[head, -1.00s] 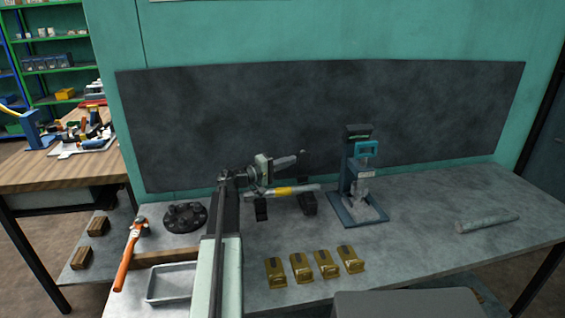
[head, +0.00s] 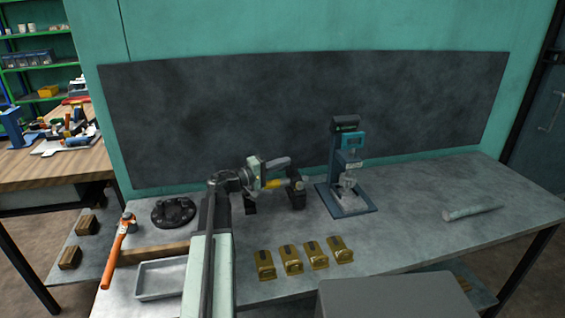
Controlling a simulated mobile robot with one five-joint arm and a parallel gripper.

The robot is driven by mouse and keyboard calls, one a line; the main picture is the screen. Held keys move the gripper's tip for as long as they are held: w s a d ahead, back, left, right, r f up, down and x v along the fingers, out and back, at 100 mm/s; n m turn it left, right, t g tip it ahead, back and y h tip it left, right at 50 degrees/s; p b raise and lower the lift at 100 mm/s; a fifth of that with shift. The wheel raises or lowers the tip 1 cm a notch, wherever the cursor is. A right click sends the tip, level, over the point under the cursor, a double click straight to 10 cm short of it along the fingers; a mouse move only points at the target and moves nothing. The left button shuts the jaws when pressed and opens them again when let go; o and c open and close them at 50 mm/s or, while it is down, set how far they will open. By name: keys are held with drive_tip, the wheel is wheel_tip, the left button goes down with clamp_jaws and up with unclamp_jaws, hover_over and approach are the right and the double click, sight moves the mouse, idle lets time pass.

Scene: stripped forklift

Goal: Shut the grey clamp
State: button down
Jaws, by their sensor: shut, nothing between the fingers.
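A grey bar with a yellow band (head: 273,184) lies across a low dark stand on the bench, behind the end of my arm. The dark right end (head: 297,195) of this stand reaches up around the bar's right end. It seems to be the clamp, but its parts are small and I cannot tell whether it is fully shut. My gripper (head: 286,161) is shut and empty, just above the bar and close to the top of that dark right end. I cannot tell if it touches. My wrist hides the bar's left part.
A blue-based upright device (head: 345,200) stands close on the right. Several brass blocks (head: 291,262) line the front. A black flanged disc (head: 174,212), an orange-handled tool (head: 118,250) and a grey tray (head: 160,280) lie left. A metal rod (head: 473,212) lies far right. The bench between is clear.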

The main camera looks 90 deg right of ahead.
drive_tip(key=shift+a, duration=0.15)
idle(0.5)
drive_tip(key=v, duration=0.7)
drive_tip(key=shift+w+a, duration=0.2)
drive_tip(key=shift+w, duration=0.15)
